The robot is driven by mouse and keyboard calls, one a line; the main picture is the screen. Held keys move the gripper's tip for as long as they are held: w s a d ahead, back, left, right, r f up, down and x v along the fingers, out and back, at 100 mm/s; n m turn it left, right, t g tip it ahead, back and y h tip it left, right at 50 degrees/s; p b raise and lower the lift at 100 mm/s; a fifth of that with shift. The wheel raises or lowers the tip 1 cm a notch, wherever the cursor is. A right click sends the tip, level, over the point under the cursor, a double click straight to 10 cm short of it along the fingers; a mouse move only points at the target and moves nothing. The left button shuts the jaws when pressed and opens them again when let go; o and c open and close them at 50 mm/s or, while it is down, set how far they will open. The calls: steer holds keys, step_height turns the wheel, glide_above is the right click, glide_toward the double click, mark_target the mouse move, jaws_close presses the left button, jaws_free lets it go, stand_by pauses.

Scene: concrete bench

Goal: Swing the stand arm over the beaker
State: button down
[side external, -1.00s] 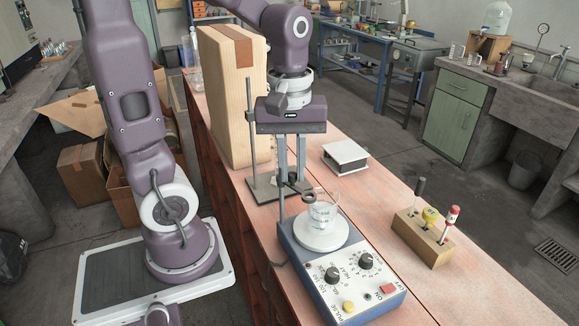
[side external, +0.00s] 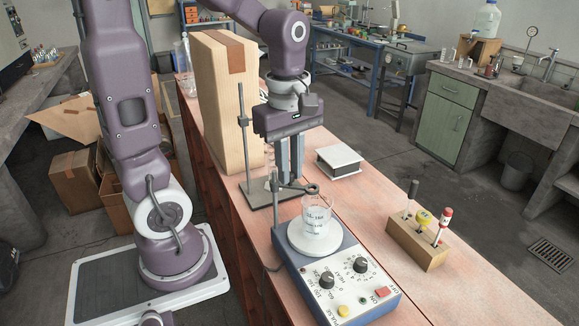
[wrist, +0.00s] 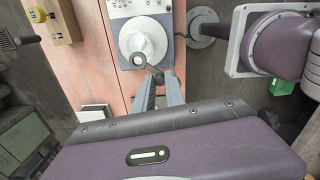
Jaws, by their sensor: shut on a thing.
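The stand has an upright metal rod (side external: 243,135) on a flat grey base plate (side external: 258,197). Its stand arm (side external: 295,186) reaches toward the beaker and ends in a small dark ring (side external: 311,189). My gripper (side external: 291,182) points down and is shut on the stand arm near the ring. The glass beaker (side external: 316,222) stands upright on the white round plate of the hotplate (side external: 345,285). The ring appears at the back of the beaker's rim. In the wrist view, the ring (wrist: 139,60) overlaps the white plate (wrist: 128,47), ahead of my fingertips (wrist: 157,77).
A tall cardboard box (side external: 212,110) stands close behind and left of the stand. A small white-topped box (side external: 339,160) lies to the right of my gripper. A wooden block (side external: 415,247) with several upright tools is farther right. The bench between is clear.

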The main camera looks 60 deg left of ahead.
stand_by(0.4)
steer(key=c, duration=1.4)
jaws_free()
step_height(320, 180, up, 7)
steer(key=shift+s+r, duration=0.1)
steer(key=s+d+m+t, duration=0.1)
steer(key=s+d+m, duration=0.1)
steer(key=m, duration=0.4)
steer(key=s+d+f+m+t, duration=0.1)
steer(key=s+d+m+t, duration=0.1)
steer(key=m, duration=0.5)
steer(key=s+d+m+t, duration=0.2)
steer(key=s+d+m, duration=0.1)
steer(key=m, duration=0.3)
steer(key=shift+s+d+f+m, duration=0.1)
steer(key=shift+s+f+m, duration=0.15)
steer(key=shift+s, duration=0.45)
